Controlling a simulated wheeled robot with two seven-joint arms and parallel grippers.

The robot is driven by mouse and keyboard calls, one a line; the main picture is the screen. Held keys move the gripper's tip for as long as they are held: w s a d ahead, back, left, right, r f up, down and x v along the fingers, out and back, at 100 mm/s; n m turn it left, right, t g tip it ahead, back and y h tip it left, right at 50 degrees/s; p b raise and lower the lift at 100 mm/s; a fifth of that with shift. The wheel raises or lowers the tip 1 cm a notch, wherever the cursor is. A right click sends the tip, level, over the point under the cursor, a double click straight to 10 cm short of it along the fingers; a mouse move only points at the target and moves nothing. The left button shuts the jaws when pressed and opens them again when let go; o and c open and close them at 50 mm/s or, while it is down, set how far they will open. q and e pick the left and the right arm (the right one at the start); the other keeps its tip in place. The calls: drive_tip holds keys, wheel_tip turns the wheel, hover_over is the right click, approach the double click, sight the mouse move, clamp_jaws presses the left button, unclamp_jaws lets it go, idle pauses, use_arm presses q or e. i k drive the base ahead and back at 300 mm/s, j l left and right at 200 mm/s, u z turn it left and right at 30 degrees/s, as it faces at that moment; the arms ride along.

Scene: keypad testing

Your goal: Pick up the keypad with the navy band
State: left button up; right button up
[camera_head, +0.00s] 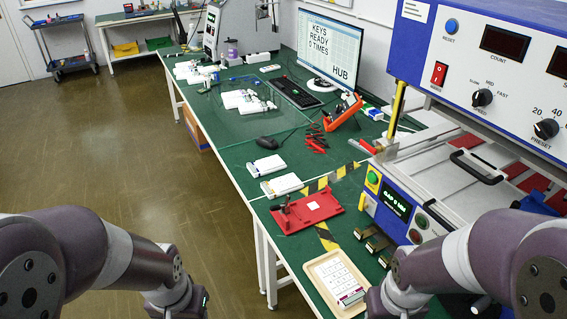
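Two small white devices that look like keypads lie side by side on the green bench: a farther one (266,166) and a nearer one (283,185). Their bands are too small to make out, so I cannot tell which has navy. A beige tray (311,267) at the front of the bench holds a white gridded item (338,279) with a dark and reddish end. My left arm ends left of the bench, over the floor, and my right arm ends just right of the tray. The fingers of both grippers are out of the picture.
A red fixture (308,210) sits between the white devices and the tray. A large blue and white test machine (493,75) stands at the right. A monitor (328,50), keyboard (295,92) and mouse (267,143) are farther back.

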sight(268, 165)
drive_tip(key=i+j+z, duration=0.1)
drive_tip(key=z, duration=0.3)
drive_tip(key=i+j+z, duration=0.1)
drive_tip(key=z, duration=0.3)
drive_tip(key=j+z, duration=0.15)
drive_tip(key=z, duration=0.3)
drive_tip(key=i+j+z, duration=0.1)
drive_tip(key=z, duration=0.3)
drive_tip(key=j+z, duration=0.25)
drive_tip(key=j, duration=0.55)
drive_tip(key=j+z, duration=0.2)
drive_tip(key=j, duration=0.55)
drive_tip(key=j+z, duration=0.25)
drive_tip(key=j, duration=0.55)
drive_tip(key=k+j+z, duration=0.1)
drive_tip(key=j+z, duration=0.15)
drive_tip(key=j, duration=0.5)
drive_tip(key=k+j, duration=0.1)
drive_tip(key=j, duration=0.45)
drive_tip(key=k+j, duration=0.1)
drive_tip(key=j, duration=0.45)
